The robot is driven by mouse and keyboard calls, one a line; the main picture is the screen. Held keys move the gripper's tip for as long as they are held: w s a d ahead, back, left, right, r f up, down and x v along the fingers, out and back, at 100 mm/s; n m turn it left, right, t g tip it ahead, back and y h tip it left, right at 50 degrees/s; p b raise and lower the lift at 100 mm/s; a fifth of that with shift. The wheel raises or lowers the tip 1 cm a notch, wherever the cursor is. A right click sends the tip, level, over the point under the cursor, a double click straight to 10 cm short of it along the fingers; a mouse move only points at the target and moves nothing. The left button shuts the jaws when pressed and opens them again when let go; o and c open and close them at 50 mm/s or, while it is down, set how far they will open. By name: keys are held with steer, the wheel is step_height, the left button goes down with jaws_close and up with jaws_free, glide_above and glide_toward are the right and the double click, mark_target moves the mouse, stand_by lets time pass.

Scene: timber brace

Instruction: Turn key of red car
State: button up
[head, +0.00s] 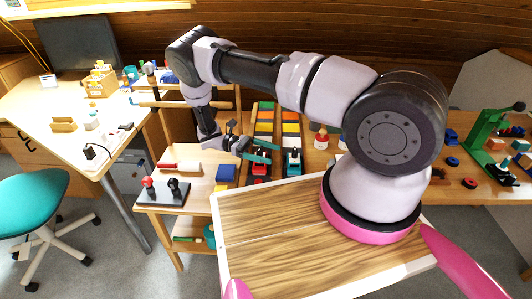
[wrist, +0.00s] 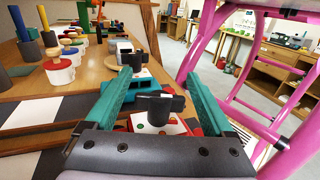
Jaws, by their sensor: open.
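The red car (wrist: 146,126) is low in the middle of the wrist view, with a white top bearing coloured dots and a black key (wrist: 153,104) standing up from it. In the head view the red car (head: 259,168) is on the wooden bench, partly covered by my gripper (head: 266,151). My gripper's teal fingers are spread apart in the wrist view (wrist: 160,80), one on each side of the key. A gap shows between fingers and key; whether either touches it I cannot tell. The car's lower part is hidden by the gripper body.
A blue car (head: 293,163) with a black key stands just right of the red one. Coloured blocks (head: 264,116) lie in rows behind. Red-and-white pots (wrist: 60,70) stand left in the wrist view. A board with red and black knobs (head: 163,193) is at the left.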

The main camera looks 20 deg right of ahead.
steer(key=v, duration=1.1)
